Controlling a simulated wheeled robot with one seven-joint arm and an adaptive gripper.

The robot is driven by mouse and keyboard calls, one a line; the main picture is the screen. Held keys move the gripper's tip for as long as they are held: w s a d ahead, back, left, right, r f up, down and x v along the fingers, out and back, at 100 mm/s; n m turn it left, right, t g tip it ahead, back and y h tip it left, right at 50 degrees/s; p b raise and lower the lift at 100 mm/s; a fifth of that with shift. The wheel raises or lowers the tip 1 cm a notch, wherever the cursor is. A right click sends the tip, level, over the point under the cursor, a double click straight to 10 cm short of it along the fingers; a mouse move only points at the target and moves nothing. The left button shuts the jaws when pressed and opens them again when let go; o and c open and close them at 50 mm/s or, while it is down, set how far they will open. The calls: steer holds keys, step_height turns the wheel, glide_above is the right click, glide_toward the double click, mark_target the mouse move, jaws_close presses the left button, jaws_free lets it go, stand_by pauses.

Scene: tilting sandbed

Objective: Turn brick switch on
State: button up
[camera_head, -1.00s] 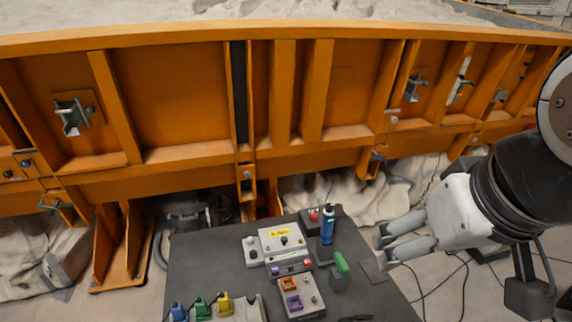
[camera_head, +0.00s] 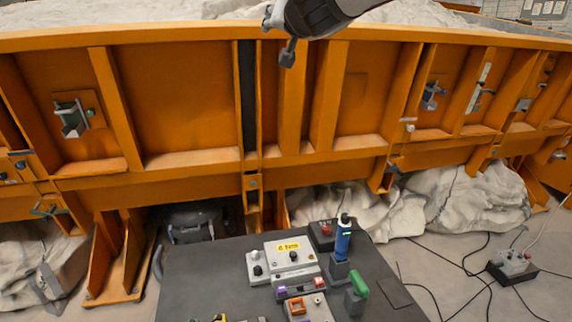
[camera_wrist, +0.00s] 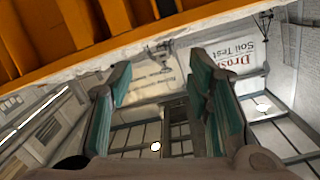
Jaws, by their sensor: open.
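No switch in view is clearly marked as the brick switch, so I cannot tell which it is. A grey control box (camera_head: 290,262) with a yellow label and black knobs sits on the dark tabletop. A small grey box with cables (camera_head: 513,262) lies on the floor at right; its details are too small to read. My gripper (camera_head: 268,17) is at the top of the head view, partly cut off, in front of the orange sandbed's upper rim and well away from the boxes. In the wrist view, my gripper (camera_wrist: 163,75) has its teal-padded fingers apart, with nothing between them.
The tabletop (camera_head: 200,275) also holds a box with a red button (camera_head: 323,232), a blue-handled joystick (camera_head: 342,243), a green-handled lever (camera_head: 358,290) and a box with an orange-framed switch (camera_head: 298,305). The orange sandbed wall (camera_head: 190,100) stands behind. Cables cross the floor at right.

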steer(key=w+d+f+m+h+b, duration=0.2)
steer(key=w+d+m+h, duration=0.25)
steer(key=w, duration=0.45)
steer(key=w+d+f+m+g+h+b, duration=0.3)
steer(key=w+d+f+m, duration=0.3)
steer(key=w+d+f, duration=0.4)
steer(key=m+g+y+b, duration=0.5)
steer(key=g+y, duration=0.4)
steer(key=g, duration=0.6)
glide_toward(328, 227)
steer(key=shift+n, duration=0.75)
steer(key=x, duration=0.9)
steer(key=shift+r+b, duration=0.1)
steer(key=shift+b, duration=0.2)
jaws_close()
